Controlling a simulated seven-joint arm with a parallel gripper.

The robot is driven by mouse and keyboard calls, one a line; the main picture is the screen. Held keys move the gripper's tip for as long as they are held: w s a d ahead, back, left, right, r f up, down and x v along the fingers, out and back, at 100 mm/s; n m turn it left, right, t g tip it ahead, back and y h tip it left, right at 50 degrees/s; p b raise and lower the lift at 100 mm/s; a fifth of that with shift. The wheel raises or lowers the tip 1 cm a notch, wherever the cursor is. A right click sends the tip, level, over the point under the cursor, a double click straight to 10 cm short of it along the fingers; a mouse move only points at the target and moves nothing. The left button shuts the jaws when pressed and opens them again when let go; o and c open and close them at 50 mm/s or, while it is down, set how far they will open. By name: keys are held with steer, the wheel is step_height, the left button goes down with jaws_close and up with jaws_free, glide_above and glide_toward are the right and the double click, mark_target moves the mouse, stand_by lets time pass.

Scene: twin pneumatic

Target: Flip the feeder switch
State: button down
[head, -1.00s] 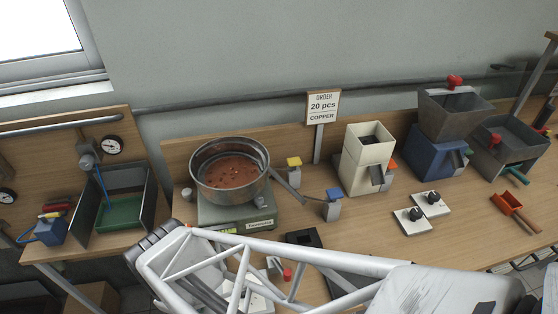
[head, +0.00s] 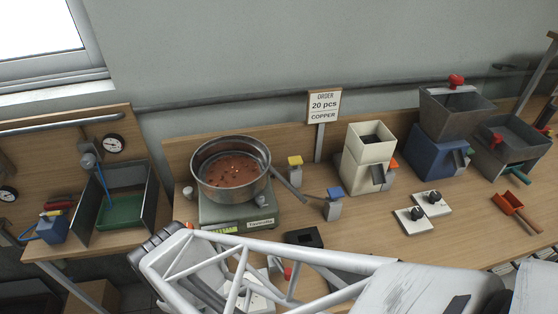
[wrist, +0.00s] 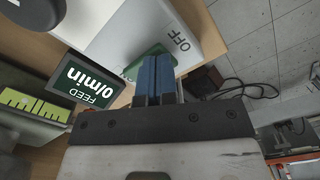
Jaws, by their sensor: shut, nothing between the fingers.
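A white switch box marked OFF (wrist: 170,30) is in the wrist view. A green part (wrist: 142,62) shows at its edge, partly behind my fingers; I cannot tell whether this is the switch lever. My gripper (wrist: 156,62) has blue fingers pressed together with nothing between them. The fingertips are at or just over the edge of the white box; contact cannot be told. A dark display reading FEED 0/min (wrist: 90,83) is to the left. In the head view the white box (head: 262,302) is largely behind my arm, and my fingers are hidden.
A metal bowl of copper-coloured pieces (head: 245,188) sits on a scale (head: 222,216). Blue-topped (head: 334,204) and yellow-topped (head: 295,172) posts, a cream hopper (head: 357,165) and two knob boxes (head: 412,219) stand on the bench. Its edge is right of the box in the wrist view.

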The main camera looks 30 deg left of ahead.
steer(key=shift+r, duration=3.45)
steer(key=shift+w, duration=0.15)
steer(key=shift+w+d+r, duration=0.15)
steer(key=shift+w, duration=0.1)
steer(key=w+d+r+m, duration=0.5)
steer(key=w+d, duration=0.5)
steer(key=w, duration=0.1)
steer(key=w+d+r+m, duration=0.4)
steer(key=w+d+m, duration=0.1)
steer(key=w+d, duration=0.5)
steer(key=d+r+m+t, duration=0.1)
steer(key=d+m, duration=0.4)
steer(key=d, duration=0.9)
steer(key=d+r+m+t, duration=0.1)
steer(key=d+r+m, duration=0.3)
steer(key=d, duration=0.9)
steer(key=shift+w+d+m+t, duration=0.3)
steer(key=shift+w+d+m, duration=0.15)
steer(key=shift+m, duration=0.65)
